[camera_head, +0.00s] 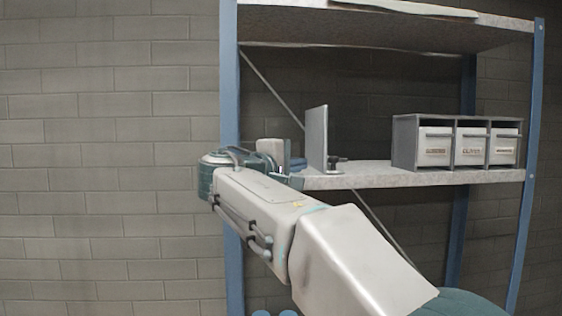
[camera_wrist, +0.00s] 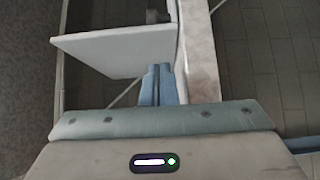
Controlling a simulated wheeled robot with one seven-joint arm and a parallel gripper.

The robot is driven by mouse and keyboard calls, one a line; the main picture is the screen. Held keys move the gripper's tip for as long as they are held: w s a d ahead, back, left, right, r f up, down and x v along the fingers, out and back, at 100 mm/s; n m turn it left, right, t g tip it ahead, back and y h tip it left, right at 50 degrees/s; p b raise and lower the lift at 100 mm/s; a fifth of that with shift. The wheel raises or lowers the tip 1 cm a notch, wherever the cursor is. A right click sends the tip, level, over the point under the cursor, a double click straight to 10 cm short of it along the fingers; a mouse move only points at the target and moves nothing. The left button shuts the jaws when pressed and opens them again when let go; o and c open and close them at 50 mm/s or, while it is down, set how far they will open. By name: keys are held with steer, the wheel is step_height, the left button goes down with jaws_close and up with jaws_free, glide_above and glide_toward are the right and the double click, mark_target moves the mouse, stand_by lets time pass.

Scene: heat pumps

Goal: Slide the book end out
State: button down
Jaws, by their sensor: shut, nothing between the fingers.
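The book end (camera_head: 316,138) is a pale upright plate near the left end of the middle shelf. In the wrist view the book end (camera_wrist: 115,50) is a broad light panel at upper left. My gripper (camera_head: 298,163) is at the shelf's left end, just left of the book end, near its lower part. In the wrist view my gripper's blue fingers (camera_wrist: 159,72) are together and empty, with their tips at the panel's near edge. I cannot tell whether they touch it. The book end's foot is partly hidden.
The middle shelf (camera_head: 420,177) has bare room between the book end and a grey bin unit (camera_head: 404,140) at right. A small dark item (camera_head: 337,160) lies beside the book end. A blue shelf post (camera_head: 230,90) stands close to my arm. Another shelf (camera_head: 380,22) is above.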

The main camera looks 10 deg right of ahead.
mark_target(344, 176)
steer(key=shift+s+d+r, duration=0.1)
steer(key=shift+s+d, duration=0.05)
steer(key=shift+d, duration=0.45)
steer(key=shift+s+d+r, duration=0.1)
steer(key=shift+d, duration=0.45)
steer(key=shift+w+d+f, duration=0.1)
steer(key=shift+d+f, duration=0.05)
steer(key=shift+d, duration=0.1)
steer(key=shift+d, duration=0.15)
steer(key=d+b, duration=0.2)
steer(key=d, duration=0.5)
steer(key=shift+f, duration=0.15)
steer(key=shift+d, duration=0.2)
steer(key=shift+r, duration=0.2)
steer(key=shift+a, duration=0.1)
